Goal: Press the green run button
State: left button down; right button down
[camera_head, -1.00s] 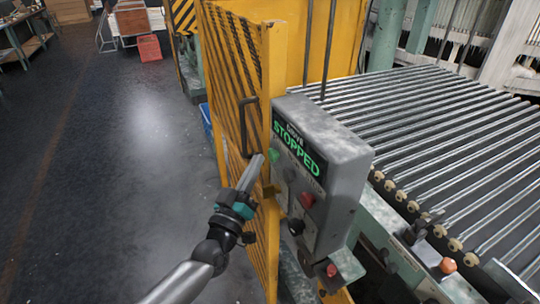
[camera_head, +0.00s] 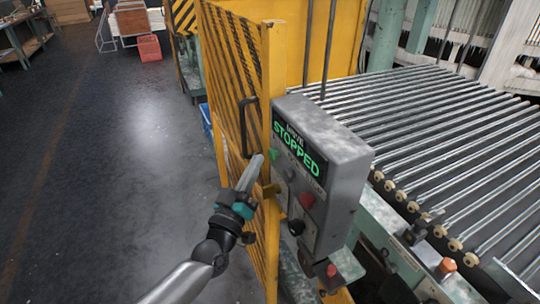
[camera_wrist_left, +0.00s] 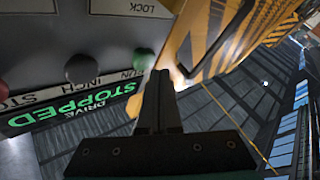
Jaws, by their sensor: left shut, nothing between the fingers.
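A grey control box (camera_head: 350,155) stands beside the yellow fence. Its lit green display (camera_head: 298,150) reads "DRIVE STOPPED". The green run button (camera_head: 273,155) sits at the left of the box's face, below the display. It also shows in the wrist view as a green button (camera_wrist_left: 144,59) beside the word "RUN". My left gripper (camera_head: 258,160) is shut and empty, its tip close to the green button. In the wrist view the fingers (camera_wrist_left: 159,78) are just beside the button; I cannot tell whether they touch it. My right gripper is not in view.
A grey button (camera_wrist_left: 81,69) labelled INCH and a red button (camera_head: 307,200) share the panel, with a black knob (camera_head: 296,227) lower down. A yellow mesh fence (camera_head: 240,120) stands close by the gripper. A roller conveyor (camera_head: 450,150) lies to the right.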

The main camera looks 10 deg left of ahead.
pick_arm(q)
jog(key=shift+w+d, duration=0.1)
jog(key=shift+d, duration=0.05)
dwell(0.7)
jog(key=shift+w+d, duration=0.15)
jog(key=shift+d, duration=0.1)
